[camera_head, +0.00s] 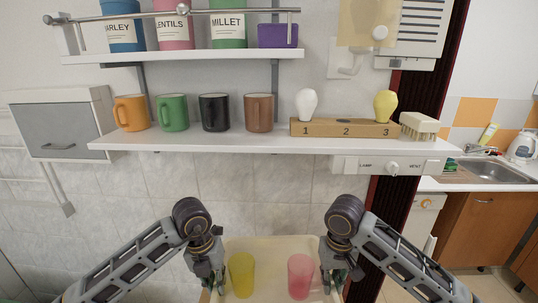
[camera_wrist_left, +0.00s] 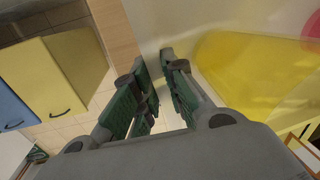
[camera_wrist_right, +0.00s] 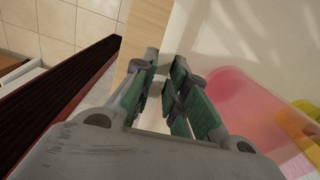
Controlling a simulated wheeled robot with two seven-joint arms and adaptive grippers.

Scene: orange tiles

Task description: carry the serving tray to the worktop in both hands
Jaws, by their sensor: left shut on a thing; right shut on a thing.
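The cream serving tray (camera_head: 270,246) is at the bottom of the head view, in front of the tiled wall. A yellow cup (camera_head: 241,274) and a pink cup (camera_head: 300,276) stand on it. My left gripper (camera_head: 214,285) is shut on the tray's left side, and my right gripper (camera_head: 334,282) is shut on its right side. The left wrist view shows the fingers (camera_wrist_left: 160,62) on the tray's wall beside the yellow cup (camera_wrist_left: 245,70). The right wrist view shows the fingers (camera_wrist_right: 165,65) on the opposite wall, near the pink cup (camera_wrist_right: 240,100). The tray's underside is hidden.
A counter (camera_head: 450,182) with a sink (camera_head: 492,172) stands at the right, beyond a dark red post (camera_head: 400,185). A white shelf (camera_head: 260,144) with mugs crosses the wall above the tray. A yellow cabinet (camera_wrist_left: 70,70) shows in the left wrist view.

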